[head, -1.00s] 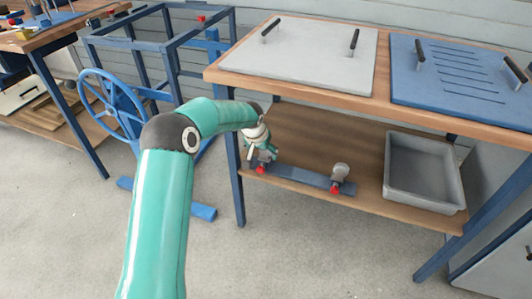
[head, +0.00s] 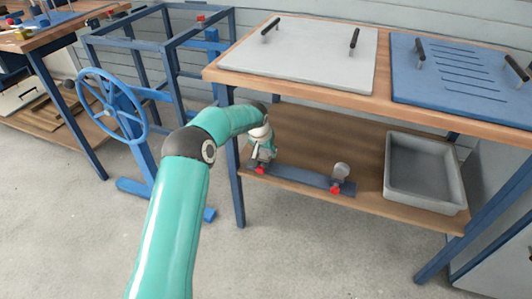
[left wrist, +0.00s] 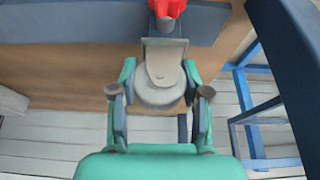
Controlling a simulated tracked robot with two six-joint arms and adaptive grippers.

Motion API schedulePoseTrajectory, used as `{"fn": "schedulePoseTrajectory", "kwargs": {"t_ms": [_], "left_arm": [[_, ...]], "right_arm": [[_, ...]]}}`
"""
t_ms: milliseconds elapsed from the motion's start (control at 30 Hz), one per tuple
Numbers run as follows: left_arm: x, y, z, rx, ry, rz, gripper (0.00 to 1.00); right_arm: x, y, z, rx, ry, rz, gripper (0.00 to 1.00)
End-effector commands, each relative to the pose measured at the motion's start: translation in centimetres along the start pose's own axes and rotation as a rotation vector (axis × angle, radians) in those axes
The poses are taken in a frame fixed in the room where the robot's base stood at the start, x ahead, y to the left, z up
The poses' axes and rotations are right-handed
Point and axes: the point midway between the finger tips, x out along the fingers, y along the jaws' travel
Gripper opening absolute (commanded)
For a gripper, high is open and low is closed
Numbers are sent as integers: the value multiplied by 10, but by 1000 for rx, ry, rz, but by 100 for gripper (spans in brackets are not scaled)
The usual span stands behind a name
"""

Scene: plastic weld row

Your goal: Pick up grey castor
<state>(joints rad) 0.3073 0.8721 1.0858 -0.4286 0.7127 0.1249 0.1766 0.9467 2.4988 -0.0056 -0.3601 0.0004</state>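A grey castor (left wrist: 160,86) with a pale plate and a round wheel shows in the left wrist view. It sits beside a red holder (left wrist: 167,8) on a dark blue-grey bar. My left gripper (left wrist: 160,80) reaches the left end of this bar, on the lower shelf. Its two fingers stand apart, one on each side of the castor's wheel. I cannot tell if they touch it. In the head view my left gripper (head: 263,150) mostly hides this castor. A second grey castor (head: 341,171) stands by a red holder at the bar's right end. My right gripper is not in view.
The bar (head: 300,176) lies along the front of the wooden lower shelf (head: 368,200). A grey bin (head: 455,196) stands to its right. The bench top (head: 300,85) is above the shelf. A blue frame with a wheel (head: 112,107) stands left of the bench leg.

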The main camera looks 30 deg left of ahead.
Motion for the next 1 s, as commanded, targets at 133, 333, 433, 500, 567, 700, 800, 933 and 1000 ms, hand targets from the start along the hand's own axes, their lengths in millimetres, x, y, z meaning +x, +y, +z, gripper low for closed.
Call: {"fn": "schedulePoseTrajectory", "kwargs": {"t_ms": [133, 333, 433, 500, 567, 700, 800, 933, 1000], "left_arm": [[0, 0, 0, -1, 0, 0, 8], [-1, 0, 0, -1, 1, 0, 6], [-2, 0, -1, -1, 1, 0, 6], [-3, 0, -2, -1, 2, 0, 6], [-6, -1, -3, -1, 2, 0, 6], [-16, -1, -7, -2, 3, 0, 6], [-23, -1, -9, -2, 2, -1, 6], [-25, 0, -10, 1, 5, -1, 6], [-22, 3, -10, 5, 17, -4, 6]], "right_arm": [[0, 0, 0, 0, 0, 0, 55], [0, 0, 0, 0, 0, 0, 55], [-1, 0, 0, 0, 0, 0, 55], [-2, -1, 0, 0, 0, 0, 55], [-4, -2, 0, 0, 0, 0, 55], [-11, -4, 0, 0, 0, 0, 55], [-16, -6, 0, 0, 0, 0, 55], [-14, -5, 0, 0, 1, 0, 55], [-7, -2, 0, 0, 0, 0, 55]]}}
